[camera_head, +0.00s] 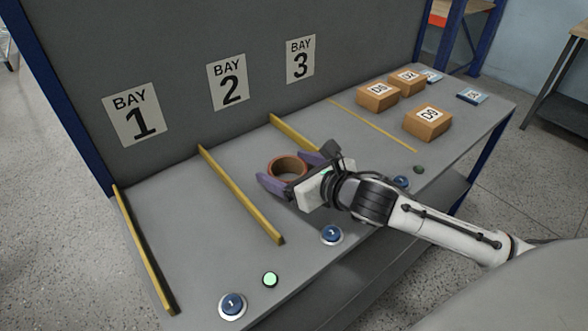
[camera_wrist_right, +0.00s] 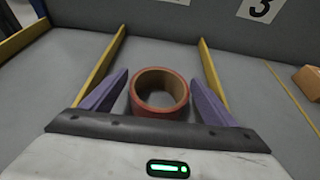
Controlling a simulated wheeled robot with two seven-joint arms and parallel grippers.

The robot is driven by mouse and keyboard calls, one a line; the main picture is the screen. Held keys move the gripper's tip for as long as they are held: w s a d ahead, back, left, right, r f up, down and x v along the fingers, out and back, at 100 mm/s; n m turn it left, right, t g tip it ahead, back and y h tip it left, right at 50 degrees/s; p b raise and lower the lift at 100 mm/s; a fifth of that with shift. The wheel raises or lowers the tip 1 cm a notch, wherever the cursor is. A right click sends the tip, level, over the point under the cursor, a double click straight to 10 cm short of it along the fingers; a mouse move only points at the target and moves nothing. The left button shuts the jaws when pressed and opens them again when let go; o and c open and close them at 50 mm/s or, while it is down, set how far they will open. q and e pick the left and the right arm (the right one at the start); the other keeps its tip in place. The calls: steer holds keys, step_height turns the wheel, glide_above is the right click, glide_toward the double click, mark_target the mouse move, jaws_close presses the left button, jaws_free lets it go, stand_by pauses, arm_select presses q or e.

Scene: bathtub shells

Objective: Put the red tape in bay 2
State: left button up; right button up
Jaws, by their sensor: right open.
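The red tape (camera_head: 284,178) is a reddish-brown ring lying flat on the grey bench, between the second and third yellow dividers, in front of the BAY 2 sign (camera_head: 228,80). My right gripper (camera_head: 283,169) is open, with one purple finger on each side of the tape. In the right wrist view the tape (camera_wrist_right: 160,111) sits between the open fingers (camera_wrist_right: 158,84), with a visible gap on both sides. Its hole faces up and is empty. My left gripper is not in view.
Yellow dividers (camera_head: 240,192) edge the bays. Bay 1 is empty. Blue buttons (camera_head: 331,234) and a lit green light (camera_head: 270,279) line the front edge. Several cardboard boxes (camera_head: 427,124) and blue packets (camera_head: 472,96) stand at the right. A grey panel (camera_head: 180,50) rises behind.

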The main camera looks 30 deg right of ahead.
steer(key=v, duration=0.9)
steer(key=shift+s, duration=0.35)
steer(key=shift+v, duration=1.25)
steer(key=shift+w+r, duration=0.1)
steer(key=shift+w, duration=0.05)
